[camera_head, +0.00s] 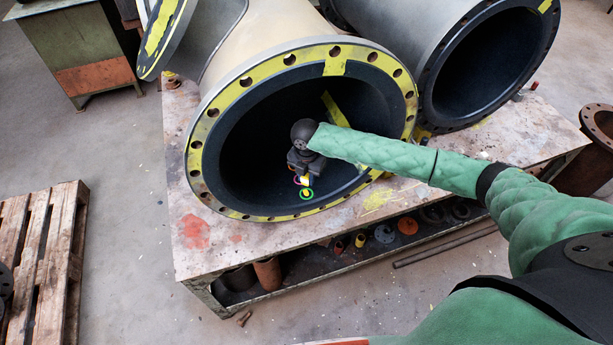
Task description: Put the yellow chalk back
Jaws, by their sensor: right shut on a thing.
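My right arm reaches in from the right in a green sleeve. Its dark gripper (303,178) points down in front of the open mouth of the near large pipe (228,88). The gripper is shut on a small yellow piece, the yellow chalk (306,193), which shows at the fingertips. A thin green ring shows around the chalk's lower part and a pinkish ring by the fingers. Whether the chalk touches the pipe's dark lining cannot be told. My left gripper is not in view.
The pipe lies on a paint-stained worktable (205,255). A second large pipe (487,75) lies behind it to the right. The shelf underneath holds small parts, including a yellow one (360,240) and an orange ring (407,226). A wooden pallet (42,245) lies at left.

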